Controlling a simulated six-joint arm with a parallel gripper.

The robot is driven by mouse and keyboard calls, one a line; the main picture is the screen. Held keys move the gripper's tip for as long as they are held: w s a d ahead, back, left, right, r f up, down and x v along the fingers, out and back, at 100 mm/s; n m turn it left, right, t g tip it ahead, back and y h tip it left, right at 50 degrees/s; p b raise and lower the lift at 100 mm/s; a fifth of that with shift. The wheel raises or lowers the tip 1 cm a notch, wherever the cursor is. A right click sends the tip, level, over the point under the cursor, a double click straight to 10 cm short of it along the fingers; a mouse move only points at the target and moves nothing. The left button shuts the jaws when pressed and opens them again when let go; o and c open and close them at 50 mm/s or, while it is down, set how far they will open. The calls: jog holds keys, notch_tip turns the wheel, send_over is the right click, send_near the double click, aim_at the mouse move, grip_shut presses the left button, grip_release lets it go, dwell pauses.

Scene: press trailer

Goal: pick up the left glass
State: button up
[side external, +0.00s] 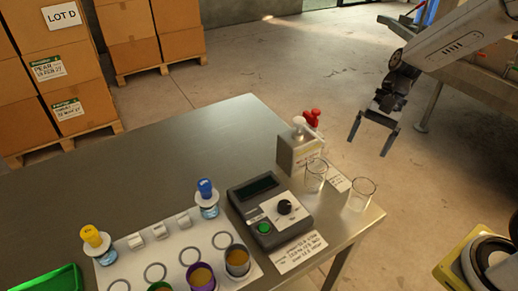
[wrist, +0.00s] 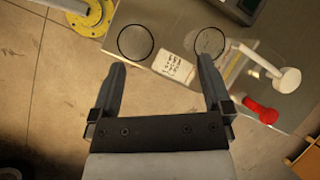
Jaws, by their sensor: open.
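Two clear, empty-looking glasses stand near the table's right corner. In the side view, the left glass (side external: 315,177) is beside the dispenser box and the right glass (side external: 360,195) is nearer the corner. In the wrist view their order is swapped: the glass by the pump (wrist: 209,42) is on the right, the other glass (wrist: 135,42) on the left. My gripper (side external: 370,146) is open and empty, raised with fingers pointing down, apart from both glasses. In the wrist view my fingertips (wrist: 161,64) show below the two rims, with a paper label between them.
A dispenser box (side external: 299,149) with a white pump and a red-topped item (side external: 312,118) stand close behind the left glass. A grey device (side external: 270,211) with a green button is to its left. Cups and stoppered bottles stand on a white mat (side external: 222,275).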

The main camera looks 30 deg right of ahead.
jog(key=w+d+r+m+t+y, duration=0.1)
jog(key=w+d+m+t+y, duration=0.1)
jog(key=w+d+m+y, duration=0.45)
jog(key=m, duration=0.1)
send_near(324, 164)
jog(key=f, duration=0.2)
jog(key=shift+y, duration=0.45)
jog(key=shift+x, duration=3.45)
jog(key=shift+a+r, duration=0.1)
jog(key=shift+r, duration=0.1)
jog(key=shift+x, duration=2.6)
jog(key=shift+r, duration=0.15)
jog(key=c, duration=1.3)
jog(key=shift+r, duration=0.15)
